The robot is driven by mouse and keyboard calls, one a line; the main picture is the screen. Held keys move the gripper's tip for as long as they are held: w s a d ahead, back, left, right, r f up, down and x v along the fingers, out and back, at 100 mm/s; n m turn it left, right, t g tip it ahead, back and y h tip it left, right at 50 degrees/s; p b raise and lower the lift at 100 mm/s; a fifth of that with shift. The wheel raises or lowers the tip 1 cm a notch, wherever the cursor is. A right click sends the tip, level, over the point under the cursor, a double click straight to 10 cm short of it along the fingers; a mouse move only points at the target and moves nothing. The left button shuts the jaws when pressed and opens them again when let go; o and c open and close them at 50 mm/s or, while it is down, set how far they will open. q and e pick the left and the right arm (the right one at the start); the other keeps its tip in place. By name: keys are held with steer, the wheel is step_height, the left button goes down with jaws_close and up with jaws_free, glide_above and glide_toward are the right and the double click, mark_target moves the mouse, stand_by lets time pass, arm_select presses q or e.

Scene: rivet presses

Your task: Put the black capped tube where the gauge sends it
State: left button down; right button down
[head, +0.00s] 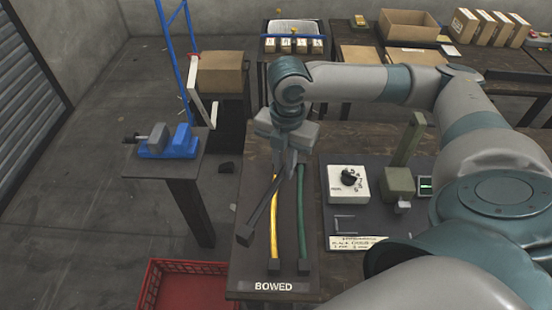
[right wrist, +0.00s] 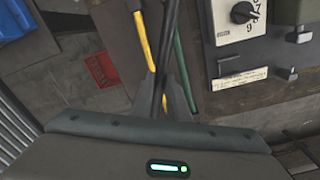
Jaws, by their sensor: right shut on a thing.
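My right gripper (head: 286,160) is shut on the black capped tube (head: 262,212). The tube hangs tilted over the dark board labelled BOWED (head: 273,286), its dark cap toward the lower left. In the right wrist view the black tube (right wrist: 168,50) runs up between the fingers (right wrist: 164,95). A yellow tube (head: 274,235) and a green tube (head: 302,220) lie side by side on the board, with dark end caps. The gauge station has a white dial box (head: 340,195), a green-grey press (head: 399,182) and a small display (head: 425,183), too small to read. My left gripper is not in view.
A red crate (head: 152,287) stands on the floor at lower left. A blue vise (head: 182,142) sits on a small stand at left. Cardboard boxes (head: 408,24) and a bin of parts (head: 293,28) are on the back tables. My right arm covers the right side.

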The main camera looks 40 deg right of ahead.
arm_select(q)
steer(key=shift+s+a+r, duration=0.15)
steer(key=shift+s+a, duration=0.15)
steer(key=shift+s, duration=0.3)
arm_select(e)
steer(key=n, duration=0.1)
steer(key=s+d+n, duration=0.1)
steer(key=n, duration=0.1)
steer(key=d+n, duration=0.1)
steer(key=n, duration=0.1)
steer(key=shift+s+d+f, duration=0.15)
steer(key=shift+s+f, duration=0.2)
steer(key=shift+f, duration=0.05)
